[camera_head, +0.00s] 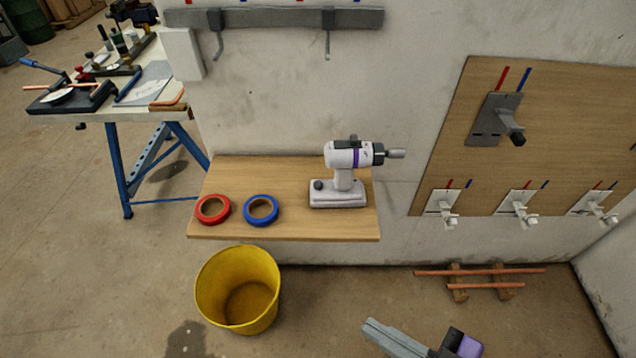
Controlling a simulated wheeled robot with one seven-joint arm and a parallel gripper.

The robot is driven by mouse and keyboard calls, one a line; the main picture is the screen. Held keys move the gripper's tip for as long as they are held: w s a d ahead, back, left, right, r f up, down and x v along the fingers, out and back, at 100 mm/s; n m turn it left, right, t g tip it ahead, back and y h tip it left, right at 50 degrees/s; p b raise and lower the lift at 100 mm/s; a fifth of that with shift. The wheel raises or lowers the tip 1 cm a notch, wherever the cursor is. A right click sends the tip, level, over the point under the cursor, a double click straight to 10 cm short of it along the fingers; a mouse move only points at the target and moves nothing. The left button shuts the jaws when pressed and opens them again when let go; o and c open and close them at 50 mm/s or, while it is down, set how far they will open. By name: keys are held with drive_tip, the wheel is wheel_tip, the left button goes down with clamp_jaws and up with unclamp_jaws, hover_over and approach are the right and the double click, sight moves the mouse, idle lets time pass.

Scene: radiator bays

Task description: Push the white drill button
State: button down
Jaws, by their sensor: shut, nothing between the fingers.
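My gripper (370,325) is at the bottom of the view, below the shelf and apart from the drill. Its grey fingers are together and empty, pointing up and left.
A red tape roll (212,209) and a blue tape roll (262,209) lie left of the drill. A yellow bucket (240,290) stands below the shelf. A grey rail with hooks (275,18) is above. A wooden board with valve fittings (560,130) is right.

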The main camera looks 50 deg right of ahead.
idle(0.3)
drive_tip(key=w+d+m+t+h, duration=0.1)
drive_tip(key=w+d+h, duration=0.1)
drive_tip(key=w, duration=1)
drive_tip(key=w+d+m+h, duration=0.1)
drive_tip(key=w+d+h, duration=0.1)
drive_tip(key=w, duration=0.9)
drive_tip(key=w+d+m+g+h, duration=0.2)
drive_tip(key=w+d+m+h, duration=0.2)
drive_tip(key=d, duration=0.3)
drive_tip(key=s+d+f+m+g+h, duration=0.2)
drive_tip(key=s+d+m+g+h, duration=0.1)
drive_tip(key=d+m+g, duration=0.1)
drive_tip(key=shift+s+d+f+m, duration=0.25)
drive_tip(key=shift+d+f+m, duration=0.15)
drive_tip(key=shift+d+m, duration=0.45)
